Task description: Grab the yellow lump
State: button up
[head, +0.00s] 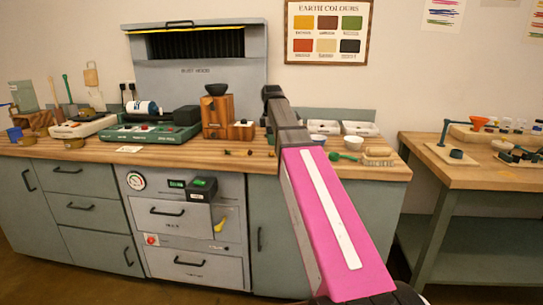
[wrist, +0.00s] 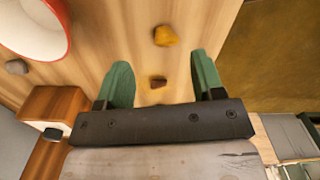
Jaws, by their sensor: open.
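The yellow lump (wrist: 165,36) lies on the wooden bench top (wrist: 100,30) in the wrist view, a little beyond my fingertips and roughly midway between them. My gripper (wrist: 161,70) is open, with its two green fingers apart and nothing held. A smaller brown lump (wrist: 158,82) lies on the wood in the gap between the fingers. In the head view my pink arm reaches over the bench and hides my gripper; I cannot pick out the yellow lump there.
In the wrist view a red-rimmed white bowl (wrist: 36,28) and a grey lump (wrist: 16,67) are at left, with a wooden block (wrist: 52,103) below them. The bench edge drops off at right. A wooden grinder (head: 216,115) stands on the bench in the head view.

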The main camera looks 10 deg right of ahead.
jog(key=shift+s+f, duration=0.2)
jog(key=shift+f, duration=0.45)
notch_tip(320, 180, down, 4)
jog(key=shift+s+a, duration=0.1)
jog(key=shift+s, duration=0.05)
jog(key=c, duration=1)
